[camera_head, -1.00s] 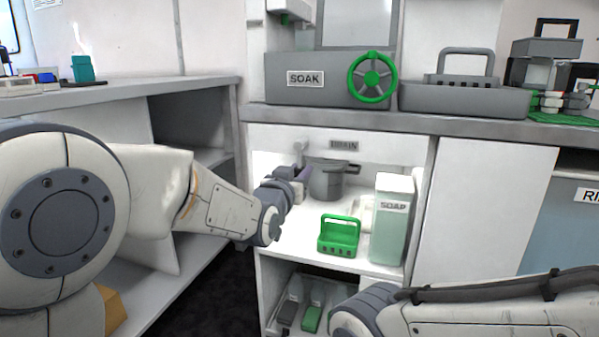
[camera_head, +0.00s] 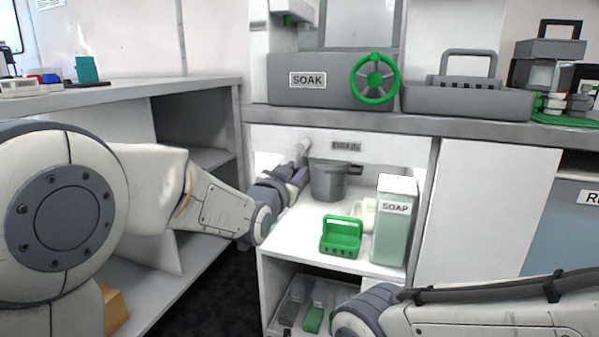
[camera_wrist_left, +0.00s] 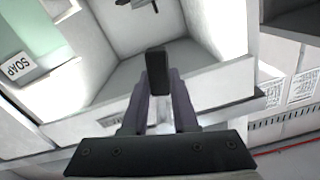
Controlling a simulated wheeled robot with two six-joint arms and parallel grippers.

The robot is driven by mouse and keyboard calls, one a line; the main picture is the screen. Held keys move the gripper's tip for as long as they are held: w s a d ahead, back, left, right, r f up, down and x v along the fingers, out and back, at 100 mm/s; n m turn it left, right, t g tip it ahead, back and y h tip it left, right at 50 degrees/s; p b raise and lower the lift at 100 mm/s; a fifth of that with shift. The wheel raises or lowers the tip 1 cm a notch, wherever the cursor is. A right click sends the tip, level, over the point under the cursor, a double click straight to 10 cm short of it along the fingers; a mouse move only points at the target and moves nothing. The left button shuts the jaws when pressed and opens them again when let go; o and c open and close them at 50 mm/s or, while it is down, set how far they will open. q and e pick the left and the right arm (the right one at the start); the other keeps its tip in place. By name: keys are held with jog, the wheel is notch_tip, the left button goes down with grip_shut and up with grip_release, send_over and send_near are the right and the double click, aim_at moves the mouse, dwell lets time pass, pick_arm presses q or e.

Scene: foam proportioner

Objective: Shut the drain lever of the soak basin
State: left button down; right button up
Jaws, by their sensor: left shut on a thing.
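The soak basin (camera_head: 330,92) is a grey box with a SOAK label on the counter. A light grey pipe-like part (camera_head: 304,146) sticks out left of the label. My left gripper (camera_head: 299,177) is inside the cupboard, left of a grey pot. In the left wrist view, its purple-grey fingers are shut on a black bar, seemingly the drain lever's grip (camera_wrist_left: 157,68). The fingers hide the rest of the lever. My right gripper is out of view; only its arm shows at lower right.
The grey pot (camera_head: 329,182), a green caddy (camera_head: 341,236) and a soap bottle (camera_head: 396,225) stand on the cupboard shelf. The cupboard's left side panel and the counter edge (camera_head: 440,125) bound the space. A green handwheel (camera_head: 374,78) is on the basin's front.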

pick_arm(q)
jog(key=shift+w+a+r+m, duration=0.2)
jog(key=shift+a+m, duration=0.2)
jog(key=shift+m, duration=0.55)
jog(key=shift+w+a+r+m, duration=0.15)
jog(key=shift+a+m, duration=0.25)
jog(key=shift+m, duration=0.55)
jog(key=shift+s, duration=0.1)
jog(key=c, duration=0.7)
grip_release()
jog(key=shift+r, duration=0.1)
jog(key=p+v, duration=0.3)
jog(key=v, duration=0.7)
jog(key=shift+s+a, duration=0.1)
jog(key=shift+s, duration=0.15)
